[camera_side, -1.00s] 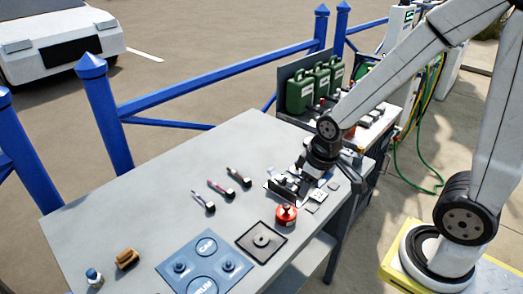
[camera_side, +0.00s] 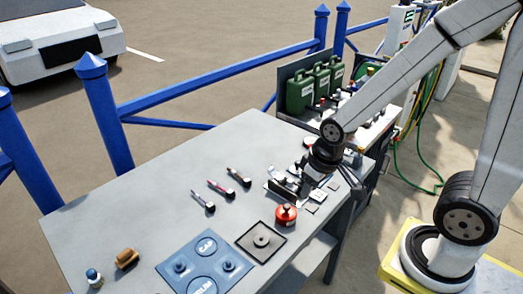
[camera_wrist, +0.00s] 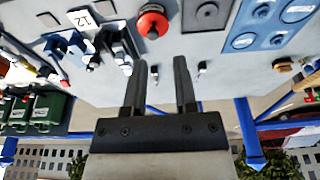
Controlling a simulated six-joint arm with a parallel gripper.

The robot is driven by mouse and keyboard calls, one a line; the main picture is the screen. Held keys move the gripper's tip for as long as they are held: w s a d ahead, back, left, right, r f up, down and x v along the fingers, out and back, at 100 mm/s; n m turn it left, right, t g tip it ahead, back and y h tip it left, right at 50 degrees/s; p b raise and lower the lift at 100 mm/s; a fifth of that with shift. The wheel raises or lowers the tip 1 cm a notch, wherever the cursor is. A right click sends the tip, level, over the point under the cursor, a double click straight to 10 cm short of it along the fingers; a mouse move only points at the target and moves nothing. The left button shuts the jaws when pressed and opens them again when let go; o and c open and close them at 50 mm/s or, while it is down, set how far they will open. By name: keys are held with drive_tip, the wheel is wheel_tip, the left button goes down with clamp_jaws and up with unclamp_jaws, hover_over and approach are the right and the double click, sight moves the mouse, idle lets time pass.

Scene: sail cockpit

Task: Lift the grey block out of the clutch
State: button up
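A small metal fixture, apparently the clutch (camera_side: 284,188), stands near the table's right edge in the side view. In the wrist view, a dark and silver fixture (camera_wrist: 120,48) is left of the fingers, and I cannot tell the grey block apart on it. My gripper (camera_side: 312,184) is low beside the fixture, partly hiding it. In the wrist view my gripper (camera_wrist: 158,72) has its two dark fingers apart, with nothing held between them. I cannot tell whether a finger touches the fixture.
Several slim tools (camera_side: 222,189) lie to the left. The table's left half (camera_side: 120,205) is mostly clear.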

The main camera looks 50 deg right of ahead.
drive_tip(key=m+g, duration=0.3)
drive_tip(key=m, duration=1.5)
hover_over(289, 181)
drive_tip(key=shift+s+d+f, duration=0.1)
drive_tip(key=shift+s+f, duration=0.05)
drive_tip(key=shift+f, duration=3.15)
drive_tip(key=shift+f, duration=0.15)
drive_tip(key=shift+f, duration=2.45)
clamp_jaws()
